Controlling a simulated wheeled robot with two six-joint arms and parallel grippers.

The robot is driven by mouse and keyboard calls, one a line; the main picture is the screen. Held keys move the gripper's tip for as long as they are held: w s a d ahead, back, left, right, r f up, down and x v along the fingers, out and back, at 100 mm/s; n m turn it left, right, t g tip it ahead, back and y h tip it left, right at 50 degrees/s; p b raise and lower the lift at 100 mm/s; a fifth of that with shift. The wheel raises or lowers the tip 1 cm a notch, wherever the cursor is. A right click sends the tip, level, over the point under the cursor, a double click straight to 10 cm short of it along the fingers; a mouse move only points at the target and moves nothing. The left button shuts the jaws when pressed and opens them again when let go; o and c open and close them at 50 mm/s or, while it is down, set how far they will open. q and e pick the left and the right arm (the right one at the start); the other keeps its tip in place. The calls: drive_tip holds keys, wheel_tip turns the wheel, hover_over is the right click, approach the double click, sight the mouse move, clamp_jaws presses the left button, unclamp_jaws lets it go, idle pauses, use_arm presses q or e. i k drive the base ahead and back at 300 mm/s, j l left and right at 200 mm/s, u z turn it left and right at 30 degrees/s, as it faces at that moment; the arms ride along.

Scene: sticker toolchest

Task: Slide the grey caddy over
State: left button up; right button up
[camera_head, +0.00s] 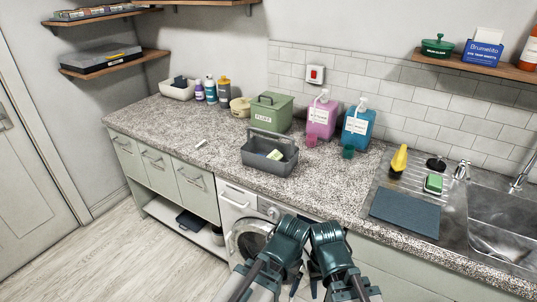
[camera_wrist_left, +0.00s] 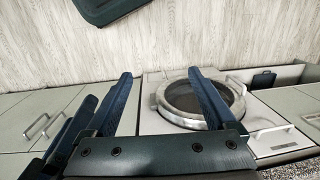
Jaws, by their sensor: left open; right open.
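The grey caddy (camera_head: 258,164) stands on the speckled worktop (camera_head: 215,143), left of centre in the head view. It has a raised handle, and a small yellow-green item (camera_head: 275,155) shows at it. My right gripper (camera_head: 337,288) is open and empty, low in front of the worktop and well apart from the caddy. My left gripper is beside it at the bottom of the head view, partly hidden there. In the left wrist view my left gripper (camera_wrist_left: 160,74) shows open, with nothing between its fingers. The caddy is not in the left wrist view.
A green box (camera_head: 270,112) stands behind the caddy. Pink (camera_head: 322,118) and blue (camera_head: 357,127) dispensers stand to its right, with small cups before them. The sink (camera_head: 500,215) is at right.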

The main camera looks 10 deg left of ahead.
sight(254, 145)
drive_tip(key=j+z, duration=0.15)
drive_tip(key=z, duration=0.15)
drive_tip(key=j+z, duration=0.15)
drive_tip(key=z, duration=0.15)
drive_tip(key=j+z, duration=0.25)
drive_tip(key=j, duration=0.4)
drive_tip(key=j+z, duration=0.25)
drive_tip(key=j, duration=1.3)
drive_tip(key=k+j+z, duration=0.1)
drive_tip(key=j, duration=0.75)
